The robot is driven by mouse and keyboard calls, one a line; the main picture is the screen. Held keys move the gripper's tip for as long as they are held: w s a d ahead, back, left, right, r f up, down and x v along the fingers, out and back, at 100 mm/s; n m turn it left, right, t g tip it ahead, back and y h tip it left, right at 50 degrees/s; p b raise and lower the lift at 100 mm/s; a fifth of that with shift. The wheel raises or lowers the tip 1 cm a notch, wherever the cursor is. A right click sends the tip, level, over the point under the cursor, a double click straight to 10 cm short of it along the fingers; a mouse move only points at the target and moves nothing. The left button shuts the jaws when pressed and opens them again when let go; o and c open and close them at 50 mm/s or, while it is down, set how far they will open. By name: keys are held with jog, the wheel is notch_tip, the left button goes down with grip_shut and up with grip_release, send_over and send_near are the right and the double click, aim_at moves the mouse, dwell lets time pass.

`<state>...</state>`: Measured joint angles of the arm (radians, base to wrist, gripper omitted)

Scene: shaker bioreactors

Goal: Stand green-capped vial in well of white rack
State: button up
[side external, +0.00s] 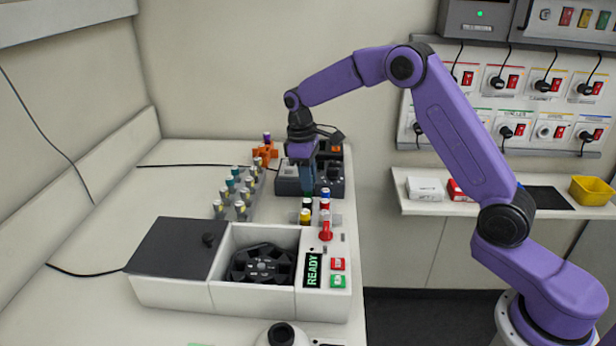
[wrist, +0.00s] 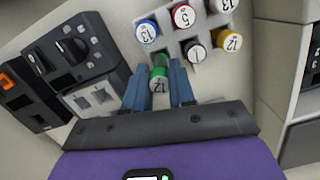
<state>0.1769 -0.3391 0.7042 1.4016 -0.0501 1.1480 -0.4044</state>
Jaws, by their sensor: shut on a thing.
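My gripper (wrist: 159,84) is shut on the green-capped vial (wrist: 159,83), whose cap is marked 12. The vial is between the two blue fingers. The held vial is beside the black-capped one, at the rack's near left corner. I cannot tell whether its bottom is in a well. In the side view my gripper (side external: 307,182) points down just behind the rack (side external: 337,219), and the held vial is not clearly visible.
A dark instrument with knobs (wrist: 68,55) is left of the gripper in the wrist view. In the side view, a grey rack of several vials (side external: 229,202) stands to the left. A centrifuge-like machine with a READY panel (side external: 312,270) stands in front.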

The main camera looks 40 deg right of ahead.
jog(key=shift+f, duration=1.95)
dwell(0.7)
jog(key=o, duration=0.9)
jog(key=shift+r, duration=3.5)
